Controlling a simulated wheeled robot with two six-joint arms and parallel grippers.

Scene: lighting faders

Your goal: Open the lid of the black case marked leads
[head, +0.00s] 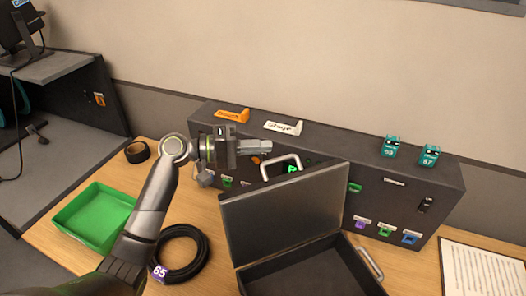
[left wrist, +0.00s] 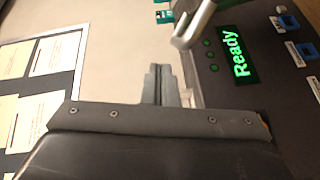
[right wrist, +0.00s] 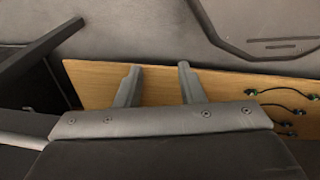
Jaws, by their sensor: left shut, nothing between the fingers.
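The black case (head: 290,272) stands on the desk with its lid (head: 285,212) raised steeply, its dark inside showing. A metal handle (head: 370,264) is on its right side. I cannot read a leads marking. My left gripper (head: 268,147) is shut and empty, above and behind the lid's top edge, close to a pale bar handle (head: 282,162); I cannot tell what that handle is fixed to. In the left wrist view the closed fingers (left wrist: 160,84) are beside a metal bar (left wrist: 190,25). My right gripper (right wrist: 158,84) is open and empty, seen only in the right wrist view.
A long dark console (head: 420,180) stands behind the case, with orange and white tags and teal blocks on top. A green tray (head: 95,217), black tape roll (head: 137,152) and cable coil (head: 180,254) lie left. A printed sheet (head: 480,272) lies right.

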